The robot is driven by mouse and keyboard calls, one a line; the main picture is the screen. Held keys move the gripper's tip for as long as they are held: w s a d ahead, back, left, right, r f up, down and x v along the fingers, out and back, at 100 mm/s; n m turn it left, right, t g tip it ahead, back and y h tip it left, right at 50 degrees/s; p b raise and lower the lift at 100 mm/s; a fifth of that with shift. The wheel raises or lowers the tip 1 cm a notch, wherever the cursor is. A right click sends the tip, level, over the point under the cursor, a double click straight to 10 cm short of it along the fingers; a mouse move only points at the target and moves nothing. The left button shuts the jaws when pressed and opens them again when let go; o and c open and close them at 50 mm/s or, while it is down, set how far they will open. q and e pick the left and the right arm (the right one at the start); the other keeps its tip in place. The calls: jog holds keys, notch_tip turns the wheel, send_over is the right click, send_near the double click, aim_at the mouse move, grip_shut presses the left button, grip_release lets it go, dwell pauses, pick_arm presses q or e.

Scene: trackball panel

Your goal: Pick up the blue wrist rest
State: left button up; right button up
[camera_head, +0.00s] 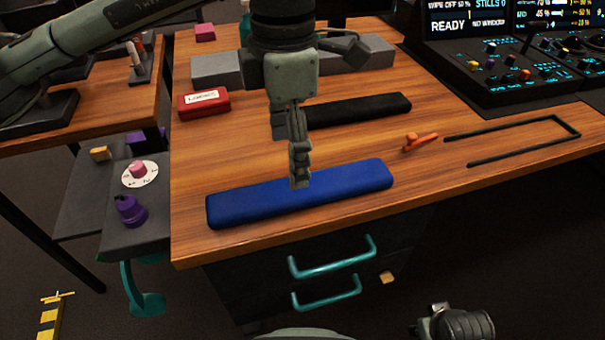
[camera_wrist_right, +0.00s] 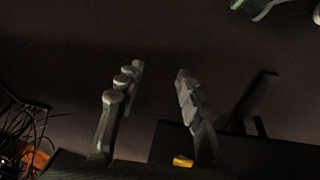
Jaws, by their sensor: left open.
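The blue wrist rest (camera_head: 345,190) lies flat along the front edge of the wooden desk in the head view. My left gripper (camera_head: 299,183) points down over the middle of the wrist rest, its fingers seen nearly edge-on. The fingertips overlap the back part of the rest in the picture; I cannot tell if they touch it. The left gripper is open and holds nothing visible. My right gripper (camera_wrist_right: 155,90) shows in the right wrist view, its two fingers apart with nothing between them, over a dark floor.
A black wrist rest (camera_head: 360,109) lies behind the blue one, with a red box (camera_head: 204,103) to its left. An orange object (camera_head: 419,141) and a thin black frame (camera_head: 520,128) lie to the right. Teal drawer handles (camera_head: 332,262) stick out below the desk's front edge.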

aim_at(302, 191)
pick_arm(q)
jog(key=f, duration=0.5)
jog(key=shift+s+d+f+p, duration=0.1)
jog(key=shift+s+f+p, duration=0.15)
jog(key=shift+f+p, duration=0.15)
jog(key=shift+f, duration=0.45)
pick_arm(e)
jog(key=shift+s+f, duration=0.2)
jog(key=shift+f, duration=0.35)
jog(key=shift+s+f, duration=0.15)
jog(key=shift+f, duration=0.4)
pick_arm(q)
jog(key=c, duration=1.3)
jog(key=shift+w+r, duration=0.1)
jog(key=shift+r, duration=0.05)
jog(key=shift+c, duration=0.3)
